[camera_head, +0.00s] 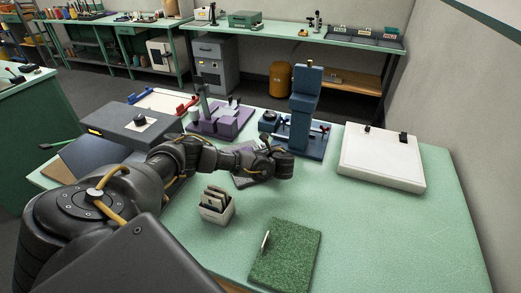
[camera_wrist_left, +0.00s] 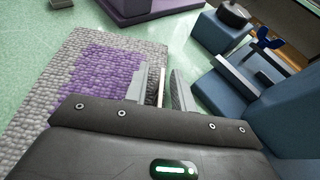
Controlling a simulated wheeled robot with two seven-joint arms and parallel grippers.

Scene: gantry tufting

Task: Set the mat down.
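A grey woven mat with a purple patch (camera_wrist_left: 100,85) lies under my left gripper in the left wrist view. In the head view a small part of the mat (camera_head: 243,181) shows, low over or on the green table; the arm hides the rest. My left gripper (camera_head: 287,168) is at the mat's right side. In the left wrist view its fingers (camera_wrist_left: 165,90) stand apart, with a thin pale upright strip between them nearer the left finger. A gap shows on the strip's other side. My right gripper is not in view.
A blue machine (camera_head: 301,120) stands close beyond the gripper, with a purple fixture (camera_head: 222,120) to its left. A white board (camera_head: 382,158) lies at right. A card box (camera_head: 216,206) and a green mat (camera_head: 285,258) are nearer. The table's right front is clear.

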